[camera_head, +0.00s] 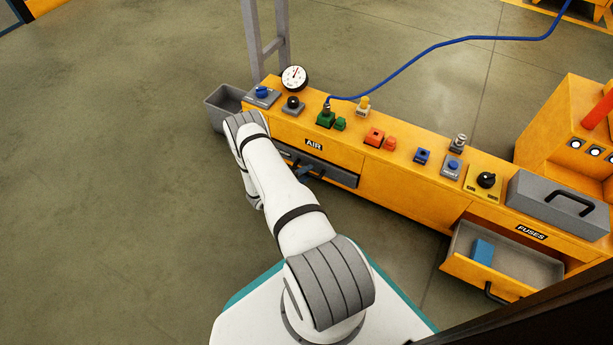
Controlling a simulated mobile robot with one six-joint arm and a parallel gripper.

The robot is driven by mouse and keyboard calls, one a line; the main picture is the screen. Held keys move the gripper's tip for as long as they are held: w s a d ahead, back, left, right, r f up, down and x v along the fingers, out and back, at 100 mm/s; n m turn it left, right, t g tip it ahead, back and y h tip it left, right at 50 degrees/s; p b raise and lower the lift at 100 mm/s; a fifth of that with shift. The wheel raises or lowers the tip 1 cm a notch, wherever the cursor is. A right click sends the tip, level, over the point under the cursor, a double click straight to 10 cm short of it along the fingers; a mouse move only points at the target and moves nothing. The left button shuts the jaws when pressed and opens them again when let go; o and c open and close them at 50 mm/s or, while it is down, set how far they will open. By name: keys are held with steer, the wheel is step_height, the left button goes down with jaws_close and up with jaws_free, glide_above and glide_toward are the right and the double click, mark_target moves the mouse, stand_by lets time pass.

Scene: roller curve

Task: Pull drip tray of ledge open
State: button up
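The drip tray (341,178) is a grey drawer in the front of the yellow ledge (390,188), under the AIR label. Its left part is hidden behind my arm, and I cannot tell how far out it stands. Small dark and blue parts (304,171) show at its front beside my arm; I cannot tell whether they are its handle or my fingertips. My arm reaches up to the ledge's left end and folds back down. Its wrist is mostly hidden behind the nearer arm link, so the gripper's opening and any hold on the tray cannot be seen.
The ledge top carries a gauge (294,78), several buttons and a knob (486,180). A blue hose (430,50) runs off to the right. The yellow FUSES drawer (486,274) stands open at the right with a blue block (482,251) inside. A grey bin (216,108) adjoins the left end. Floor at left is clear.

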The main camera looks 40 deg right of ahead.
steer(key=shift+d, duration=0.35)
steer(key=shift+c, duration=0.6)
jaws_close()
